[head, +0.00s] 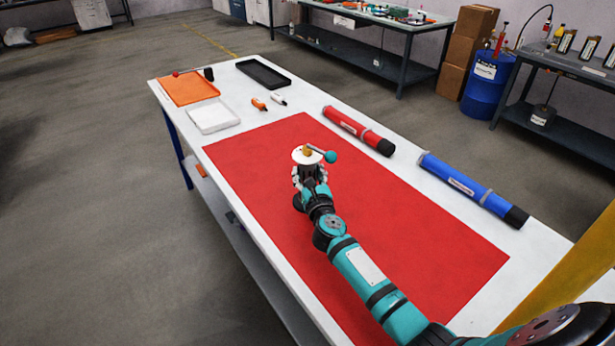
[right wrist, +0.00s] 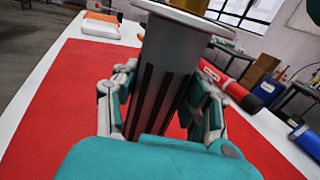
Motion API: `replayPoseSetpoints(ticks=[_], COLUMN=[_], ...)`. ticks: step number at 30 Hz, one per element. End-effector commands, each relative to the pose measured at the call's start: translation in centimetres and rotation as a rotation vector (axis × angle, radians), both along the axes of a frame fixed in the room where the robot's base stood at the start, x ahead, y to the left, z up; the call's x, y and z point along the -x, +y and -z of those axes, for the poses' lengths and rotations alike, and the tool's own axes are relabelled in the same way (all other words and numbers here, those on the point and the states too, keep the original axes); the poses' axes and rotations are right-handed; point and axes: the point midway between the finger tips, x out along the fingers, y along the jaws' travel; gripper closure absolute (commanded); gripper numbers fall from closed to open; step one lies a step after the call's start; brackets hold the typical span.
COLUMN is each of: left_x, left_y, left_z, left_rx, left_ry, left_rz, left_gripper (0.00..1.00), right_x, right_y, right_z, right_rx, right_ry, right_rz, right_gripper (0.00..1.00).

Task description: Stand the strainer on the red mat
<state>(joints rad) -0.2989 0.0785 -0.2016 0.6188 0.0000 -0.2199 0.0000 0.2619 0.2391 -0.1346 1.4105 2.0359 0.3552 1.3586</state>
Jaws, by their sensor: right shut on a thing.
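The strainer (right wrist: 165,70) is a grey upright cylinder with dark slots and a wide pale flange on top. In the head view its round pale top (head: 298,157) shows, with a yellow-brown piece on it and a teal ball on a dark stem beside it. My right gripper (head: 311,177) is shut around the strainer's body; its fingers show on both sides in the right wrist view (right wrist: 165,100). The strainer is over the far part of the red mat (head: 400,235). Its lower end is hidden, so I cannot tell whether it touches the mat. My left gripper is not in view.
A red tube (head: 350,127) and a blue tube (head: 465,183) lie along the table's right side. The mat around the gripper is clear.

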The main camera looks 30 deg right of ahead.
Motion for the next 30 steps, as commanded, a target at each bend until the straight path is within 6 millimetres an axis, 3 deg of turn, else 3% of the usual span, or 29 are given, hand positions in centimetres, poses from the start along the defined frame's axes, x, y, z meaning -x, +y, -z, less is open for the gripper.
replayPoseSetpoints(ticks=[10,11,15,26,30], left_x=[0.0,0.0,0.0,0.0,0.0], left_y=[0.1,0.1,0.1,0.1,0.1], left_z=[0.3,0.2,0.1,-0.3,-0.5], left_rx=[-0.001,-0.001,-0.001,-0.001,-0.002], left_ry=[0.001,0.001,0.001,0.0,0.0], left_rz=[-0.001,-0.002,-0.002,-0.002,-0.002], left_gripper=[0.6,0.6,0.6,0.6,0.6], right_x=[0.0,0.0,0.0,0.1,2.2], right_y=[0.0,0.0,0.0,0.1,0.6], right_z=[0.2,0.2,0.2,-0.3,-0.1], right_rx=[0.0,0.0,0.0,0.002,0.0], right_ry=[-0.003,0.0,0.0,0.001,0.002], right_rz=[-0.001,-0.001,-0.001,-0.001,-0.002], right_gripper=[1.0,0.52,0.34,0.33,0.33])
